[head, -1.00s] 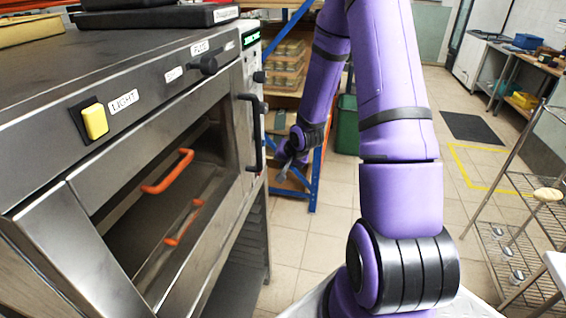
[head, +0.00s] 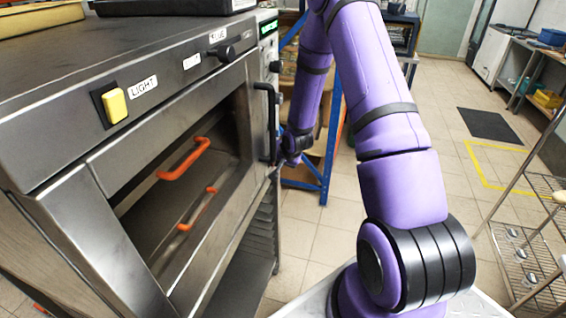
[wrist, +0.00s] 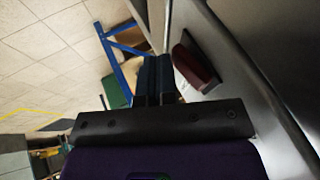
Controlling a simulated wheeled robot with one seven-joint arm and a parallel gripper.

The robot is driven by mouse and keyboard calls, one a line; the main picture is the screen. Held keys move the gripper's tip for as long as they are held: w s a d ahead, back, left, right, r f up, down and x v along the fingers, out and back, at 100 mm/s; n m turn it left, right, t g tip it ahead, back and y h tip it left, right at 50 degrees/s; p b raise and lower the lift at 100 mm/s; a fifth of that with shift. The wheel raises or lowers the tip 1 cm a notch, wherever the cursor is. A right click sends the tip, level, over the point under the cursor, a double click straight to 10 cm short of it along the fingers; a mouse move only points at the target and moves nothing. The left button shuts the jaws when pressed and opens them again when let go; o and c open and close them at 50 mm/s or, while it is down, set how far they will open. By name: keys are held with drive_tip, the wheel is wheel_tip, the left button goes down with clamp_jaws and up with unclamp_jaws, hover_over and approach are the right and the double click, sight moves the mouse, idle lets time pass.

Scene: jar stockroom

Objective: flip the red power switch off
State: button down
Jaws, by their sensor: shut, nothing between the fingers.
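A dark red switch-like block (wrist: 197,66) stands out from a grey metal face in the wrist view, with a pale patch beside it; I take it for the red power switch. Its on or off position cannot be told. In the head view I cannot make it out. My gripper (wrist: 155,78) is shut and empty, its two dark fingers together just left of the red block in the wrist view. Whether they touch it is unclear. In the head view my gripper (head: 281,166) is low beside the oven's right front edge, its tips partly hard to see.
The steel oven (head: 75,205) fills the left, with a yellow light switch (head: 115,105), a black flue knob (head: 228,52) and a black upright handle (head: 268,120). A blue rack (head: 328,165) stands behind my gripper. A wire trolley (head: 525,235) is at right; the floor between is open.

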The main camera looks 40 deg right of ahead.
drive_tip(key=shift+f, duration=0.1)
drive_tip(key=shift+w+a+t+y, duration=0.25)
drive_tip(key=shift+t+y, duration=0.05)
drive_tip(key=shift+t, duration=0.1)
idle(0.3)
drive_tip(key=shift+r, duration=0.75)
drive_tip(key=shift+d, duration=0.1)
